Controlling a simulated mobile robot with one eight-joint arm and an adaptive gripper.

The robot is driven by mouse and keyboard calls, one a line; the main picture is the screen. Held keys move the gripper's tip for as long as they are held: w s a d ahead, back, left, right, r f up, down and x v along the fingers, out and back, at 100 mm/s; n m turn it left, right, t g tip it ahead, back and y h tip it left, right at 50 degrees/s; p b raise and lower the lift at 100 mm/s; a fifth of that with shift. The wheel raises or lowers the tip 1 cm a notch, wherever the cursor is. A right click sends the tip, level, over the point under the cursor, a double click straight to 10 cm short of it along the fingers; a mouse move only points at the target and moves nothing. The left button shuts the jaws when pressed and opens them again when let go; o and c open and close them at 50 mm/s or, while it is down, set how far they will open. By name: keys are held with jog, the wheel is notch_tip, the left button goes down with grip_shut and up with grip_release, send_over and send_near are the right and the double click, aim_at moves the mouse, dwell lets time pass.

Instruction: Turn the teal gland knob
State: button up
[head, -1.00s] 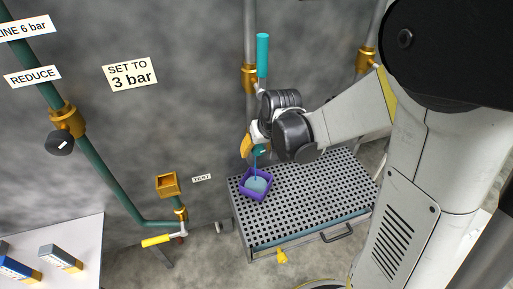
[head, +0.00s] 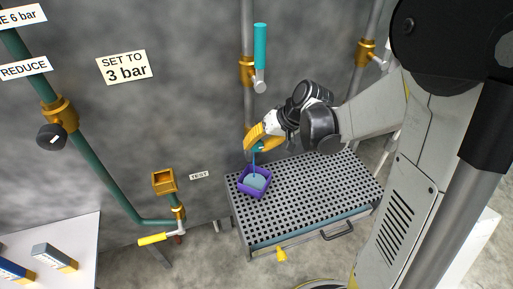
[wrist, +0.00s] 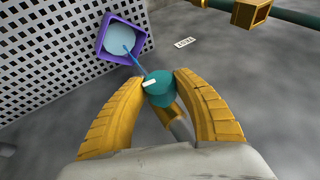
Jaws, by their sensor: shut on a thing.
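The teal gland knob (wrist: 158,90) is a short round cap with a white mark on its top, at the end of a grey pipe in the wrist view. My gripper (wrist: 160,84) has its yellow fingers closed around it, one on each side. In the head view my gripper (head: 256,147) is at the wall pipe above the perforated bench, and the fingers mostly hide the knob. A thin blue stream (wrist: 131,57) runs from beside the knob into a purple square container (wrist: 104,42) holding pale blue liquid.
The container stands on the perforated bench (head: 318,185). Above my gripper is a valve lever with a teal grip (head: 260,46). To the left are a black knob (head: 51,137) on a green pipe and a yellow-handled valve (head: 152,239). A white table (head: 80,245) is at lower left.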

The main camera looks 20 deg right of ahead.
dwell(0.3)
jog(key=o, duration=1.2)
jog(key=shift+c, duration=0.2)
jog(key=shift+r, duration=0.1)
jog(key=v, duration=1.2)
jog(key=shift+d, duration=0.15)
